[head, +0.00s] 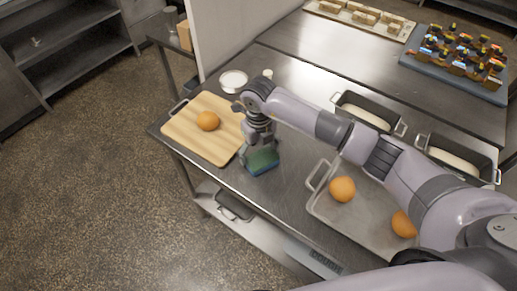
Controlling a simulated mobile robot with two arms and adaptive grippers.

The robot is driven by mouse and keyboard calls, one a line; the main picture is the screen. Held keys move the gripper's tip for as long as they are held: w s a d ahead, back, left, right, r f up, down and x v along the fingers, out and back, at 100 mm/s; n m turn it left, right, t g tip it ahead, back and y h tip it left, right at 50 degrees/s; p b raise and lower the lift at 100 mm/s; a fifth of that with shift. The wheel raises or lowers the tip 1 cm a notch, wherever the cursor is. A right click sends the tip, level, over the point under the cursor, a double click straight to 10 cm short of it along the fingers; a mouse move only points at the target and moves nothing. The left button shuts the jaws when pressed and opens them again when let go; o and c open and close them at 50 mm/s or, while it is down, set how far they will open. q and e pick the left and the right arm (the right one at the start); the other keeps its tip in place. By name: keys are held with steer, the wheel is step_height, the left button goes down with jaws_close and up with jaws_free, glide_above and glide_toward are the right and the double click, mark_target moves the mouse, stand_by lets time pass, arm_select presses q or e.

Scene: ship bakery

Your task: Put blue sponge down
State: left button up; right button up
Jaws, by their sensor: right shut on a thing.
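The blue sponge (263,163), with a green upper face and a blue lower side, is on or just above the steel table (285,195), right of the cutting board. I cannot tell whether its underside touches the table. My right gripper (258,150) points down and is shut on the sponge from above, hiding part of its top. My left gripper is not in view.
A wooden board (185,140) with an orange bun (208,121) lies to the left. A metal tray (320,207) with orange buns lies to the right. Two loaf pans (347,99) (434,141), a white bowl (233,79) and a blue tray (420,72) stand behind.

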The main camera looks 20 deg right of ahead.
steer(key=shift+f, duration=0.25)
steer(key=o, duration=1.1)
steer(key=shift+r, duration=0.15)
